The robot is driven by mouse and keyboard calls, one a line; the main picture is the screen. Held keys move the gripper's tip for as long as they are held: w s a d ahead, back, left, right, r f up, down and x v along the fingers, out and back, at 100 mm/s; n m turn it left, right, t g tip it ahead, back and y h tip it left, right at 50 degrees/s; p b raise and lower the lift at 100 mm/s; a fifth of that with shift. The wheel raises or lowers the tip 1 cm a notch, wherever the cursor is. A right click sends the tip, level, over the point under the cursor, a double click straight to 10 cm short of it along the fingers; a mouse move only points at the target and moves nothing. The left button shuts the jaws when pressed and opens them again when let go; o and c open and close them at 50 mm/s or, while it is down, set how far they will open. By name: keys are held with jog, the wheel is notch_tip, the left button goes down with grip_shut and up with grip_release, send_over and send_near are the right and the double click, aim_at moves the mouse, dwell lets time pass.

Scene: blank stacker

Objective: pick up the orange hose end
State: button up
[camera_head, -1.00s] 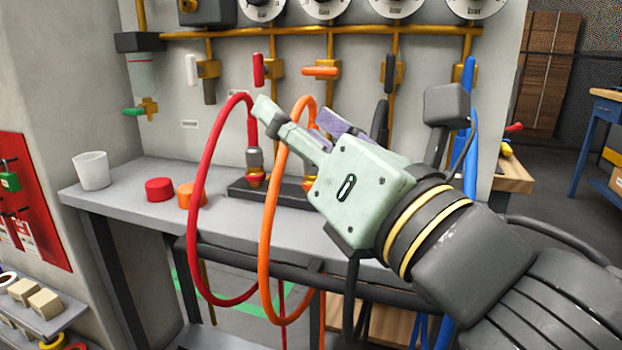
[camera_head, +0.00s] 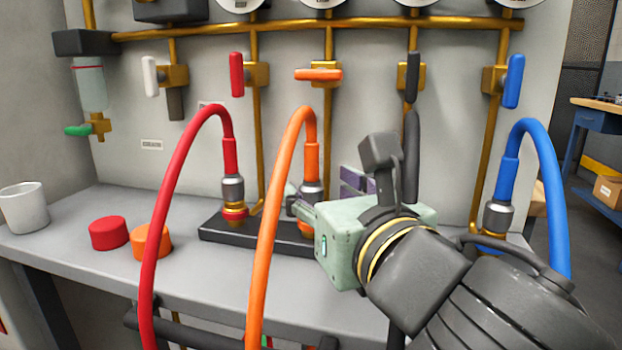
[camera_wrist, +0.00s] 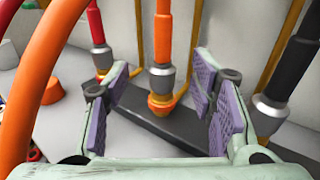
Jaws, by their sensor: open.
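The orange hose (camera_head: 276,215) arches up and comes down to its end, a grey metal coupling (camera_head: 312,191) over an orange and brass fitting on the dark base bar (camera_head: 215,229). In the wrist view the orange hose end (camera_wrist: 162,78) stands upright between my open jaws, a little beyond the fingertips. My gripper (camera_wrist: 160,95) has its purple-padded fingers spread to either side of it. In the head view my gripper (camera_head: 312,205) is at the orange coupling and partly hides its lower part. Whether a finger touches it I cannot tell.
The red hose (camera_head: 180,165) is seated to the left, the blue hose (camera_head: 548,180) to the right. A black hose end (camera_wrist: 290,75) stands close by the right finger. A red cap (camera_head: 108,233), an orange cap (camera_head: 152,242) and a white cup (camera_head: 24,207) are on the bench (camera_head: 75,258).

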aim_at(313, 176)
jog(key=shift+w+a+r+p, duration=0.1)
jog(key=shift+w+r+p, duration=0.1)
jog(key=shift+w+p, duration=0.15)
jog(key=x, duration=0.4)
jog(key=shift+w+r+p, duration=0.1)
jog(key=shift+w+p, duration=0.2)
jog(key=shift+w, duration=0.1)
jog(key=shift+c, duration=0.6)
grip_shut()
